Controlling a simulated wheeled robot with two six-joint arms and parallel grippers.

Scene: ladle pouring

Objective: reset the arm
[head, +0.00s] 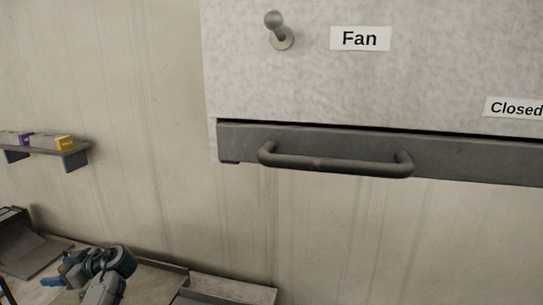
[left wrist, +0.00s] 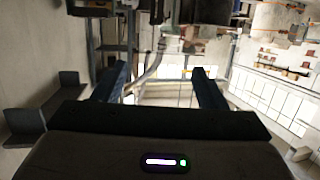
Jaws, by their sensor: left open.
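My left gripper (head: 62,276) is at the lower left of the head view, low in front of the wall and over a grey surface. In the left wrist view its two dark blue fingers (left wrist: 163,88) stand well apart with nothing between them. No ladle shows in either view. My right gripper is not in view.
A grey cabinet (head: 300,90) labelled "Fan" and "Closed", with a knob (head: 280,30) and a bar handle (head: 335,165), fills the upper right. A wall shelf (head: 75,150) with small boxes is at left. Grey trays (head: 230,290) lie low along the wall.

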